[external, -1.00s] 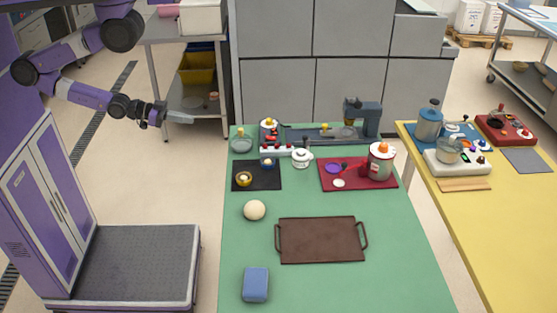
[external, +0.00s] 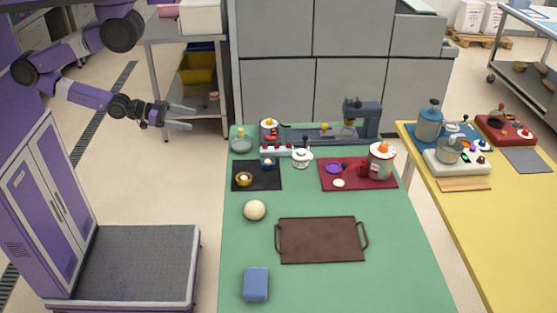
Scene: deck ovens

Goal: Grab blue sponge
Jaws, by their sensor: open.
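A blue sponge (external: 256,284) lies on the green table (external: 400,275) near its front left corner. It is a rounded block with nothing touching it. My gripper (external: 190,117) is open and empty. It is in the air to the left of the table's far end, well away from the sponge, with its fingers pointing right.
A brown handled tray (external: 321,240) and a pale ball (external: 255,210) lie near the sponge. A black mat (external: 270,184), a red mat (external: 345,187) and several small kitchen items fill the table's far end. A yellow table (external: 505,215) stands at the right.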

